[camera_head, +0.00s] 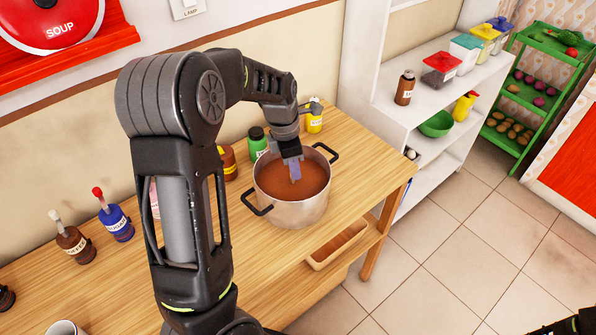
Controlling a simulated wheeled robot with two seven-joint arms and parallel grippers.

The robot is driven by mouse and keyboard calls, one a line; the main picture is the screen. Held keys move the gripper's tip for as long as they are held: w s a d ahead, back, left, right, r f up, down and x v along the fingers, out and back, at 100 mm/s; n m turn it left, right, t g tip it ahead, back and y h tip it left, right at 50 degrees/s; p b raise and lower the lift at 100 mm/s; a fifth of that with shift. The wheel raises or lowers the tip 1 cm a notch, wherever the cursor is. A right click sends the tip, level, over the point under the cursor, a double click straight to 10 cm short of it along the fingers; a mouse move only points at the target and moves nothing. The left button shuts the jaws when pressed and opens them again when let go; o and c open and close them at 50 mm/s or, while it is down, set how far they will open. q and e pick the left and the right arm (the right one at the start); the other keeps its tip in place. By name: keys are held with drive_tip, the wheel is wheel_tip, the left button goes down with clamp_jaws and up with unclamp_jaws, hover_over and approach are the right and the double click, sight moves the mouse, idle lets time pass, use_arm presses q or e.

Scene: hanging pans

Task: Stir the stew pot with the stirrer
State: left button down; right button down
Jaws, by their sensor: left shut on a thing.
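The stew pot (300,213) is a silver metal pot with two black handles, full of brown stew, standing on the wooden table. My left gripper (293,163) points down over the pot, shut on the stirrer (296,178). Only a short tan bit of the stirrer shows below the purple-tipped fingers, at the stew's surface. Its lower end is hidden in the stew. A small dark part of my right arm shows at the bottom right corner; its gripper cannot be made out.
Blue (117,222) and brown (75,245) bottles stand at the left. A white shelf (450,95) stands right of the table (345,205). The table in front of the pot is clear.

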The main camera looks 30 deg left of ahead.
use_arm(q)
drive_tip(key=shift+a, duration=0.1)
idle(0.5)
drive_tip(key=shift+r, duration=6.8)
drive_tip(key=shift+f, duration=0.1)
